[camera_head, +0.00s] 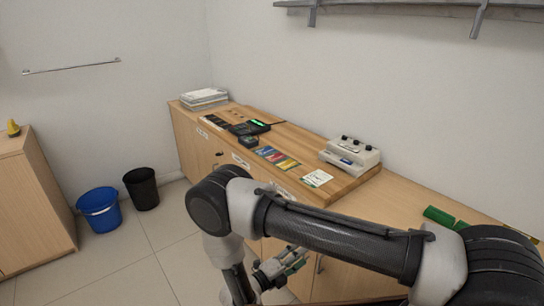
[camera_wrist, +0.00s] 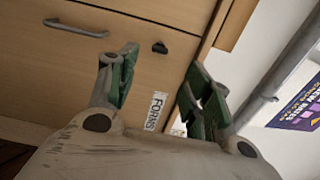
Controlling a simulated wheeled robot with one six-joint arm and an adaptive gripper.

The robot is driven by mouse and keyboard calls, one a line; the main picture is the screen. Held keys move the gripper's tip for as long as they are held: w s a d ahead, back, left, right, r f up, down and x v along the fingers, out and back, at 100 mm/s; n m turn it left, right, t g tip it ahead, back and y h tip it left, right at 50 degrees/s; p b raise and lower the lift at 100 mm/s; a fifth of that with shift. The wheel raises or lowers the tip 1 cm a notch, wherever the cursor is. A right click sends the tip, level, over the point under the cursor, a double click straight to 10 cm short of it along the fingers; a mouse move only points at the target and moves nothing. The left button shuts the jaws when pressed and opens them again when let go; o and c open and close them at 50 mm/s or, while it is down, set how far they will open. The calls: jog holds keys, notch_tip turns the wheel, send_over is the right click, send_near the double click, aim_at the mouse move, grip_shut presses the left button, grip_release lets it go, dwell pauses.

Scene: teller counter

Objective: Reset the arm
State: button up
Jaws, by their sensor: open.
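My gripper (camera_head: 283,265) hangs low in front of the counter's cabinet fronts in the head view, with my arm reaching across the foreground. In the wrist view my gripper (camera_wrist: 158,92) shows two fingers with green pads, spread apart with nothing between them. Beyond the fingers is a wooden cabinet front with a label reading "FORMS" (camera_wrist: 156,111). My arm hides part of the counter's front and the floor below it.
The wooden counter (camera_head: 352,190) holds a paper stack (camera_head: 204,98), a dark device with a green display (camera_head: 250,127), coloured cards (camera_head: 277,158) and a pale machine (camera_head: 350,156). A blue bucket (camera_head: 99,209) and a black bin (camera_head: 142,188) stand on the floor. A drawer handle (camera_wrist: 75,27) is near the fingers.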

jog(key=s+d+r+m+g+h, duration=0.1)
jog(key=s+d+r+m+g, duration=0.2)
jog(key=s+d+m+g, duration=0.65)
jog(key=s+d+r+m+g+y, duration=0.15)
jog(key=r+m+y, duration=0.35)
jog(key=r+m, duration=0.75)
jog(key=d+r+m+g+y, duration=0.25)
jog(key=r+m+y, duration=0.25)
jog(key=r+m, duration=0.8)
jog(key=s+d+r+m+t+y, duration=0.2)
jog(key=s+d+r+m+t, duration=0.1)
jog(key=r, duration=0.6)
jog(key=s+d+r+m+t+y, duration=0.3)
jog(key=s+d+r+m+t, duration=0.1)
jog(key=d+r, duration=0.4)
jog(key=shift+s+r+m+y, duration=0.3)
jog(key=shift+s+r+m, duration=0.2)
jog(key=shift+s+r, duration=0.35)
jog(key=shift+d, duration=0.1)
